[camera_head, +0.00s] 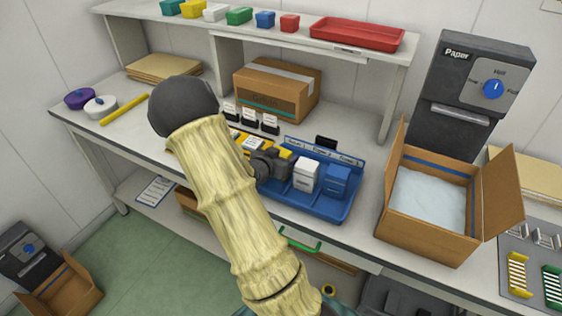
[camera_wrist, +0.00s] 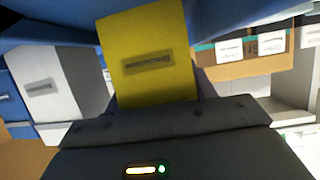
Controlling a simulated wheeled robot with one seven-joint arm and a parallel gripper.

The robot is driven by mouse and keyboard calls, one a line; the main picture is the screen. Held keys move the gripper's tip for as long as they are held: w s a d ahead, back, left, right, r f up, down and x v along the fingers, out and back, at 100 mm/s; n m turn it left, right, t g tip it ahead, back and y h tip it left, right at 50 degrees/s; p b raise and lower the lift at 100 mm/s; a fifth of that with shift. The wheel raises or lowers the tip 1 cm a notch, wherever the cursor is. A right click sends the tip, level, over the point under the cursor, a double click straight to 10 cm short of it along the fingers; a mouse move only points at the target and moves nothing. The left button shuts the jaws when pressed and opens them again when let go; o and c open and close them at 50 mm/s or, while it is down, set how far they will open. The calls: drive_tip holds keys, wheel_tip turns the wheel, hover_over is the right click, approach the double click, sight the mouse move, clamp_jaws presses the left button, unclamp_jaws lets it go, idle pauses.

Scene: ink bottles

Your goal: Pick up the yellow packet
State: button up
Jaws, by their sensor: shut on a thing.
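The yellow packet (camera_wrist: 152,60) fills the middle of the wrist view, upright-looking, with a dark label bar on its face. In the head view only a small part of it (camera_head: 285,152) shows beside my gripper (camera_head: 270,165), which hides the rest. My gripper is shut on the yellow packet, at the left end of the blue tray (camera_head: 312,207). A white packet (camera_head: 306,174) and a blue packet (camera_head: 336,181) stand in the tray to the right. I cannot tell whether the yellow packet touches the tray floor.
Several small black holders with white labels (camera_head: 250,120) stand behind the tray, before a cardboard box (camera_head: 277,88). An open carton (camera_head: 430,205) stands to the right. A shelf (camera_head: 240,30) with small coloured boxes and a red tray (camera_head: 357,34) runs above.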

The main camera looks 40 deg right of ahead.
drive_tip(key=shift+r, duration=0.1)
wheel_tip(320, 180, up, 10)
drive_tip(key=shift+f+p, duration=0.1)
drive_tip(key=shift+p, duration=0.7)
